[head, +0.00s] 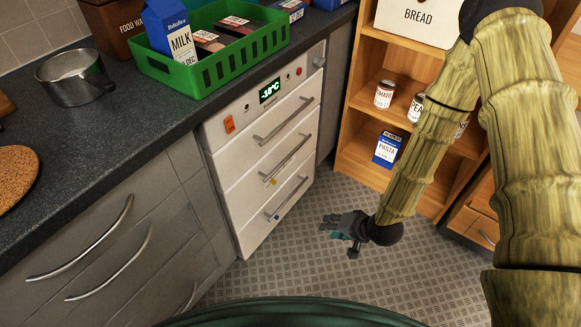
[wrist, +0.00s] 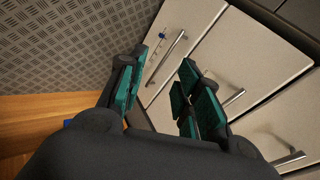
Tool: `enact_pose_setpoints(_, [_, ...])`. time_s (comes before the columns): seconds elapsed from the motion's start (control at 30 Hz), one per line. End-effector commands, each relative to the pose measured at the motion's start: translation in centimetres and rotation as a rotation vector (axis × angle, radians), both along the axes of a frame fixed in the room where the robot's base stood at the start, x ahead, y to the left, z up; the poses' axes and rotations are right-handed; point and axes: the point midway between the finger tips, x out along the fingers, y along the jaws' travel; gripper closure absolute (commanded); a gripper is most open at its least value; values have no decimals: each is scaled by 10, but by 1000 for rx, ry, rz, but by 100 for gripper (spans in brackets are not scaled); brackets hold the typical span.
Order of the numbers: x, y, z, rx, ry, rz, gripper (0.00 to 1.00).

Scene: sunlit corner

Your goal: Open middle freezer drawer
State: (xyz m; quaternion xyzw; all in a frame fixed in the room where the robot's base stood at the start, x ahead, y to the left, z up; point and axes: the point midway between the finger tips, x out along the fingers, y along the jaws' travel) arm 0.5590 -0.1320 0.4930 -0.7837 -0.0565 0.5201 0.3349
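The white freezer (head: 247,195) under the counter has three drawers, each with a bar handle, and all look shut. The middle drawer's handle (head: 290,157) has a small yellow mark near its left end; in the wrist view that handle (wrist: 234,97) is just right of my right finger. The bottom drawer's handle (head: 289,197) has a blue mark and shows in the wrist view (wrist: 172,50) beyond my fingers. My gripper (head: 334,224) is open and empty, low over the floor to the right of the freezer front. Its teal-padded fingers are spread in the wrist view (wrist: 160,88).
A wooden shelf (head: 355,155) with cans and a pasta box stands right of the freezer. A green basket (head: 215,72) with a milk carton and a metal pot (head: 75,80) are on the counter. Patterned floor (head: 330,275) before the freezer is clear.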

Motion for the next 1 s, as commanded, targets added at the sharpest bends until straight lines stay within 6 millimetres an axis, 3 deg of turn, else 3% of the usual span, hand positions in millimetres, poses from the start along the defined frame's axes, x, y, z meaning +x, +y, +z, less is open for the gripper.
enact_pose_setpoints(0.03, [18, 4, -13, 42, -26, -16, 66])
enact_pose_setpoints(0.17, [58, 16, -12, 158, -74, -48, 66])
enact_pose_setpoints(0.6, [167, 42, 16, 537, -184, -74, 66])
enact_pose_setpoints(0.8, [196, 45, 35, 665, -198, -54, 66])
enact_pose_setpoints(1.0, [208, 47, 49, 727, -200, -38, 66])
